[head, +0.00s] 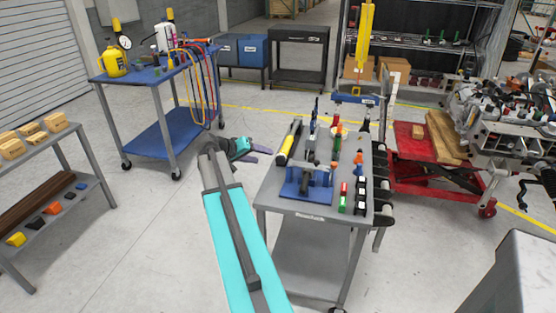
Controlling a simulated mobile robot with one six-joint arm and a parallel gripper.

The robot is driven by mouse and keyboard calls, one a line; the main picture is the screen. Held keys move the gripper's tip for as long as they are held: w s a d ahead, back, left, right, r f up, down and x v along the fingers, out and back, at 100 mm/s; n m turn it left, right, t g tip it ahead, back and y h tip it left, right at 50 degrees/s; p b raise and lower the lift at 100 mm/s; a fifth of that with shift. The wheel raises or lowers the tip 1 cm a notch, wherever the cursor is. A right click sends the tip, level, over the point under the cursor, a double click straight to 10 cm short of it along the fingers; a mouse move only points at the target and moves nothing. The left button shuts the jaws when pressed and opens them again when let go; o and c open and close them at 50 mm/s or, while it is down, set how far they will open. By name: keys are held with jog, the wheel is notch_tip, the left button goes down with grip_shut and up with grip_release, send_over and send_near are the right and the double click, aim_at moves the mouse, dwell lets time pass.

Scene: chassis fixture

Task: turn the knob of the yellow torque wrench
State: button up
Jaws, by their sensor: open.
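A yellow and black tool (288,146) lies along the left edge of the grey cart's top (283,207); it looks like the yellow torque wrench. Its knob is too small to make out. My arm reaches forward from the bottom of the head view. My gripper (262,155) is at its far end, left of the cart and apart from the yellow tool. Its two fingers are spread, point right towards the cart, and have nothing between them.
The cart top also holds a blue vise-like fixture (307,184) and several small tools. A blue cart (150,75) stands back left, a shelf with wood blocks (55,150) at left, a red lift table (410,145) at right. Floor left of my arm is clear.

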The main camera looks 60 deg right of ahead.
aim_at(279, 159)
jog(key=p+x, duration=0.2)
jog(key=x, duration=0.9)
jog(key=shift+d+f, duration=0.25)
jog(key=shift+d, duration=0.05)
jog(key=c, duration=1.1)
